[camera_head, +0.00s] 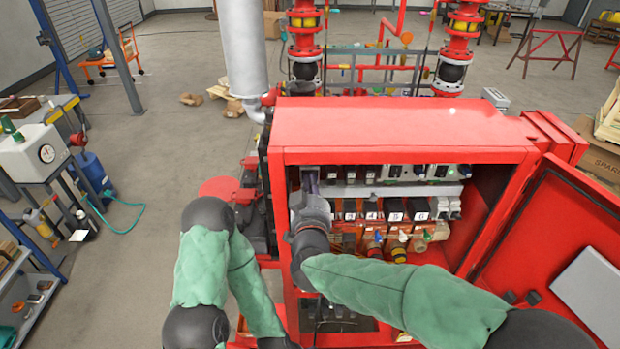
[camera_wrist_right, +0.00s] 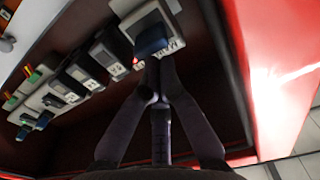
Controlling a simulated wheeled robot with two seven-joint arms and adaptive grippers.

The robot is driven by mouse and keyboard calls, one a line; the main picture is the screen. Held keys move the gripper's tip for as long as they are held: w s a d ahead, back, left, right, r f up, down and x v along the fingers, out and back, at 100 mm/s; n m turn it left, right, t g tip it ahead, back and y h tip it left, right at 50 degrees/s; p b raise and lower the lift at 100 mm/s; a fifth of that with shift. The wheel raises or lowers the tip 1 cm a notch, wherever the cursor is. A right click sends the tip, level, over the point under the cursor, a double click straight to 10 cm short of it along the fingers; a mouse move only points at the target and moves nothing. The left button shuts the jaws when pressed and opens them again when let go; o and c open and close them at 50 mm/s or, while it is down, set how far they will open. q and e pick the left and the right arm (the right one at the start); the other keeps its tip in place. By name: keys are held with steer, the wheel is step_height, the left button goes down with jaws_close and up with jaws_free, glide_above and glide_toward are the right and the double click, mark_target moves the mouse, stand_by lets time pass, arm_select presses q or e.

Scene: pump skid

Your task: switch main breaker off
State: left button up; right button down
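The open red cabinet (camera_head: 400,122) stands in front of me with rows of breakers inside. My right gripper (camera_head: 309,178) reaches into its upper left corner in the head view, where my wrist covers much of what lies behind. In the right wrist view, the right gripper (camera_wrist_right: 158,72) has its two dark fingertips together, close under a white breaker with a dark blue handle (camera_wrist_right: 151,40), apparently the main breaker. I cannot tell whether the tips touch the handle. I see nothing held between them. My left arm hangs at the left, and its gripper is out of view.
Several smaller breakers (camera_wrist_right: 85,68) line up beside the large one. The red cabinet door (camera_head: 560,245) stands open at the right. The cabinet's red side wall (camera_wrist_right: 262,60) is close to the right of the gripper. Open floor lies left of the cabinet.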

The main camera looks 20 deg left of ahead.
steer(key=shift+f+b, duration=0.55)
steer(key=shift+f, duration=0.1)
steer(key=shift+r, duration=0.15)
steer(key=v, duration=0.6)
steer(key=shift+s+p, duration=0.25)
steer(key=shift+p, duration=0.15)
steer(key=shift+r, duration=0.1)
